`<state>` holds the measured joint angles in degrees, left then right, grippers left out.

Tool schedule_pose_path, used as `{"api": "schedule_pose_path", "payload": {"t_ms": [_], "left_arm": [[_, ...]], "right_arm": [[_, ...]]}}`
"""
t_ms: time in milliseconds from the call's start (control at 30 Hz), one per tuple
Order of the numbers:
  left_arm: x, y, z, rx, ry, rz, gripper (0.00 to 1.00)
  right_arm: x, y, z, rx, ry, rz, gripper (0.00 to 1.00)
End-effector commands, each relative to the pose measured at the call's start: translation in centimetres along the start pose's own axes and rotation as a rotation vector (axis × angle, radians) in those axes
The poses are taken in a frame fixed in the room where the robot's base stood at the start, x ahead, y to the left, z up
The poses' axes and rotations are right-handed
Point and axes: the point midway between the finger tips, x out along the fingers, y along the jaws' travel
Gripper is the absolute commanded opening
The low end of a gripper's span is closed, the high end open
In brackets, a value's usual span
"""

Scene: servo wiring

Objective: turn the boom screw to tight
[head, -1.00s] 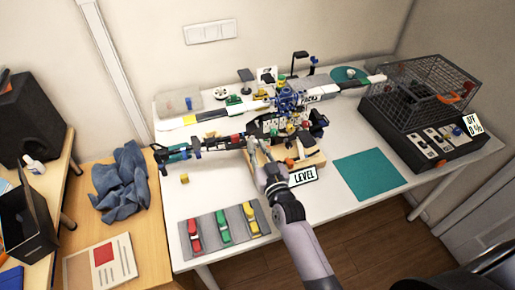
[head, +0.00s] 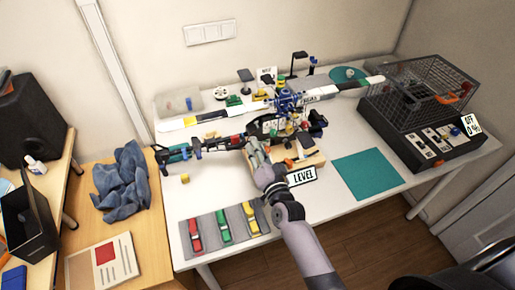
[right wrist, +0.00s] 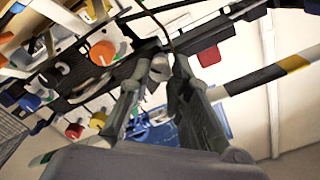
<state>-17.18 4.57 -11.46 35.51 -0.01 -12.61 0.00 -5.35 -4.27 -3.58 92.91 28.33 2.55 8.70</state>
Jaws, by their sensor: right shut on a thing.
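The model helicopter (head: 285,100) stands on the white table, its dark tail boom (head: 205,147) reaching left to a teal tail end. My right gripper (head: 252,146) is at the boom's root, in front of the helicopter body. In the right wrist view its two fingers (right wrist: 170,68) close in beside the dark frame, around a small grey knob (right wrist: 159,68) that looks like the boom screw. The fingers partly hide it, and its turn position cannot be read. My left gripper is not in view.
Orange, white, red and yellow knobs, one of them orange (right wrist: 102,53), sit close to the fingers. A LEVEL sign (head: 302,176) stands right of my wrist. A grey mat (head: 208,236) with coloured tools lies in front. A wire cage (head: 425,92) stands at right, beyond a green mat (head: 368,173).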

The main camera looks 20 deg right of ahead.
Motion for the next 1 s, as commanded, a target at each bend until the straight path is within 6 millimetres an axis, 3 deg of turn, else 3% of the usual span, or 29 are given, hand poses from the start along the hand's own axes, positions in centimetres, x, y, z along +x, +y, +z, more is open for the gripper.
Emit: {"api": "schedule_pose_path", "payload": {"t_ms": [500, 1000], "left_arm": [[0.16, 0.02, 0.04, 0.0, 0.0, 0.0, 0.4], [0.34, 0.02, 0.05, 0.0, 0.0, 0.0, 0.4]], "right_arm": [[0.04, 0.09, -0.07, 0.452, 0.002, -0.002, 0.0], [0.03, 0.12, -0.08, 0.651, 0.003, -0.001, 0.0]]}}
